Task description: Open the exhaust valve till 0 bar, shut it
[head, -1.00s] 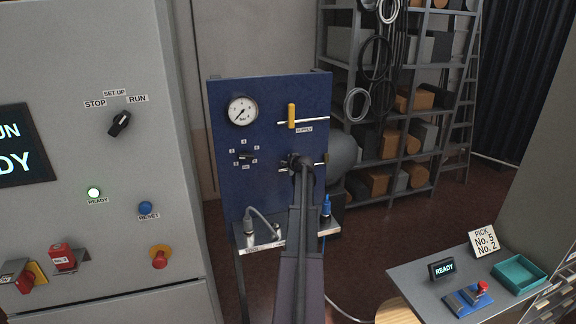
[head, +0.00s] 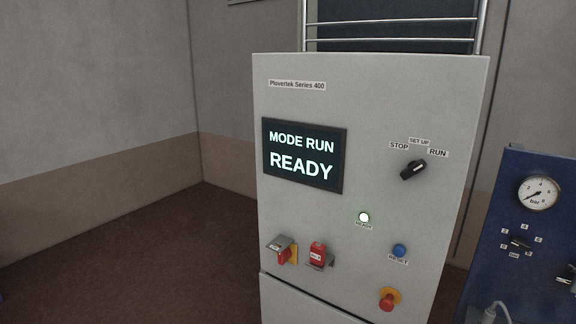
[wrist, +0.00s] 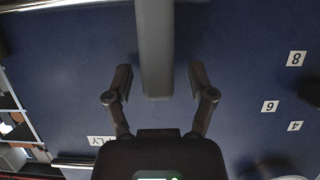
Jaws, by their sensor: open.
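In the wrist view my gripper (wrist: 159,82) is open in front of a blue panel (wrist: 230,50). A dark grey bar (wrist: 155,45) comes down from the top edge and ends between the fingers, with a gap on both sides; I cannot tell whether it is the exhaust valve's lever. In the head view the panel (head: 490,262) is cut off at the right. Its round gauge (head: 538,193) has its needle toward the lower left; the exact reading is too small. The exhaust valve's label does not show in either view.
A grey cabinet (head: 330,225) stands left of the panel, with a lit display (head: 302,155) reading MODE RUN, READY. It carries a mode knob (head: 413,169), a blue reset button (head: 399,250) and a red stop button (head: 389,299). A small selector (head: 519,243) sits below the gauge.

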